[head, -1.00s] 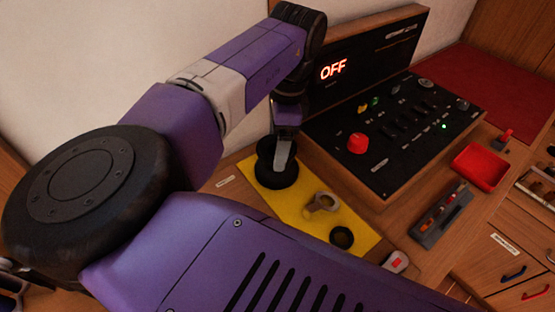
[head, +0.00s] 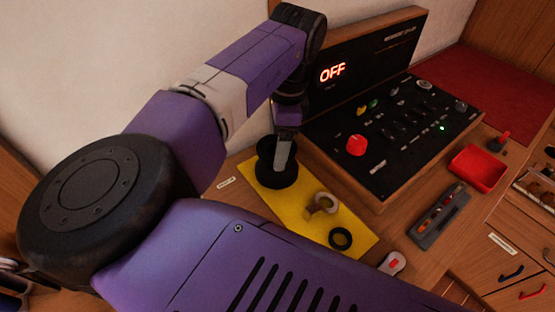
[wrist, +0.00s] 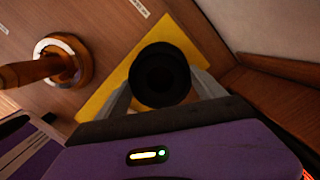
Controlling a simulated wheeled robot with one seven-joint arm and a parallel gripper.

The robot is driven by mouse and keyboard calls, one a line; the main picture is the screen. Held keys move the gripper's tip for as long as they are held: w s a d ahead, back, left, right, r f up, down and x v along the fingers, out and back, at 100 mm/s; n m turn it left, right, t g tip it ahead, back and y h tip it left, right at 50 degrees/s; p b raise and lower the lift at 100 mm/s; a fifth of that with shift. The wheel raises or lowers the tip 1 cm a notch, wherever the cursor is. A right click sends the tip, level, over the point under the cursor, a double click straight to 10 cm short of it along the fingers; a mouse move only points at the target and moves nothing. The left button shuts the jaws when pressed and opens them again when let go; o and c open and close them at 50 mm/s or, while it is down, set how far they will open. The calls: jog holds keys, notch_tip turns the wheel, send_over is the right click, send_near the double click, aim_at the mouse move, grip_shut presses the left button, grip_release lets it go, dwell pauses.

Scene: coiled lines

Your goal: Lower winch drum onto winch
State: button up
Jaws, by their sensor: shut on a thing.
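The black spool-shaped winch drum (head: 274,181) stands upright at the far left end of the yellow mat in the head view. My gripper (head: 282,162) is shut on it from above, one finger showing on the near side. In the wrist view the drum (wrist: 162,75) shows end-on with its dark bore, between both fingers. I cannot tell whether it touches the mat or hangs just above. A bronze post on a round, silver-rimmed base, which looks like the winch (wrist: 63,60), stands left of the mat in the wrist view. My arm hides it in the head view.
The yellow mat (head: 300,210) also bears a tan ring-shaped part (head: 323,203) and a black ring (head: 341,239). A black control panel (head: 385,135) reading OFF rises behind and right of the drum. A red tray (head: 478,167) and a grey tool holder (head: 438,213) lie farther right.

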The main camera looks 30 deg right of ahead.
jog(key=shift+r, duration=0.15)
jog(key=shift+r+p, duration=1)
jog(key=shift+p, duration=0.05)
jog(key=shift+r, duration=0.15)
